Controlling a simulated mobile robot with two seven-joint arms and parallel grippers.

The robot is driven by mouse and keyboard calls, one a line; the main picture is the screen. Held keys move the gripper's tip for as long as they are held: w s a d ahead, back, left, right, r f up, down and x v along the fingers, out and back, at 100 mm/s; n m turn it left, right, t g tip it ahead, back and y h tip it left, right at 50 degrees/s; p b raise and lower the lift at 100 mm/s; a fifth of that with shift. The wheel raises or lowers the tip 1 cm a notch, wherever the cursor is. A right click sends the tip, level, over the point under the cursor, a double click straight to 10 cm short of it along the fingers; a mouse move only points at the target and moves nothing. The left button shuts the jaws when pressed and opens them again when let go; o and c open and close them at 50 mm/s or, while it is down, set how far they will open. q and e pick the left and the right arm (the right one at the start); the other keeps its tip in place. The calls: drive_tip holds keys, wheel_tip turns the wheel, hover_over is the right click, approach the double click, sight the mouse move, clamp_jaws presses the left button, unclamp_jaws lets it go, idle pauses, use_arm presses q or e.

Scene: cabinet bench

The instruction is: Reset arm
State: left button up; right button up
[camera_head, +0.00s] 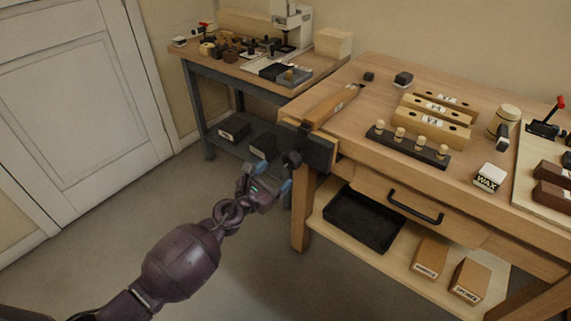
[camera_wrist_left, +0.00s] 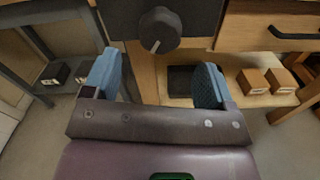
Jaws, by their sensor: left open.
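My left arm comes in from the lower left in the head view. My left gripper (camera_head: 265,176) is near the front left corner of the right bench, just in front of and below the bench vise (camera_head: 318,152). In the left wrist view, the gripper's two blue fingers (camera_wrist_left: 155,84) are wide apart with nothing between them. The vise's dark round knob (camera_wrist_left: 160,30) is beyond the fingertips, and the gripper looks apart from it. My right gripper is in neither view.
The wooden bench (camera_head: 375,82) carries labelled blocks (camera_head: 435,121), a dark peg rack (camera_head: 408,147) and a WAX block (camera_head: 489,179). A black tray (camera_head: 363,217) sits on the lower shelf. A second bench (camera_head: 197,63) stands behind. Floor near the white door (camera_head: 85,110) is clear.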

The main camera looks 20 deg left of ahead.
use_arm(q)
drive_tip(key=shift+s, duration=0.2)
idle(0.5)
drive_tip(key=s+a+r+n+y+p, duration=0.15)
drive_tip(key=s+n, duration=0.25)
drive_tip(key=n, duration=1)
drive_tip(key=s+a+r+n+y, duration=0.1)
drive_tip(key=s+a+n+y, duration=0.15)
drive_tip(key=n, duration=1.15)
drive_tip(key=s+a+f+n+g+y+p, duration=0.1)
drive_tip(key=s+n, duration=0.5)
drive_tip(key=s, duration=0.9)
drive_tip(key=s+a+f+n+g+y+p, duration=0.1)
drive_tip(key=s+f+n+g+p, duration=0.3)
drive_tip(key=s, duration=1.1)
wheel_tip(320, 180, down, 2)
drive_tip(key=n+g, duration=0.1)
drive_tip(key=n, duration=0.2)
drive_tip(key=shift+a+f+n, duration=0.2)
drive_tip(key=shift+a+n, duration=0.1)
drive_tip(key=shift+a, duration=0.1)
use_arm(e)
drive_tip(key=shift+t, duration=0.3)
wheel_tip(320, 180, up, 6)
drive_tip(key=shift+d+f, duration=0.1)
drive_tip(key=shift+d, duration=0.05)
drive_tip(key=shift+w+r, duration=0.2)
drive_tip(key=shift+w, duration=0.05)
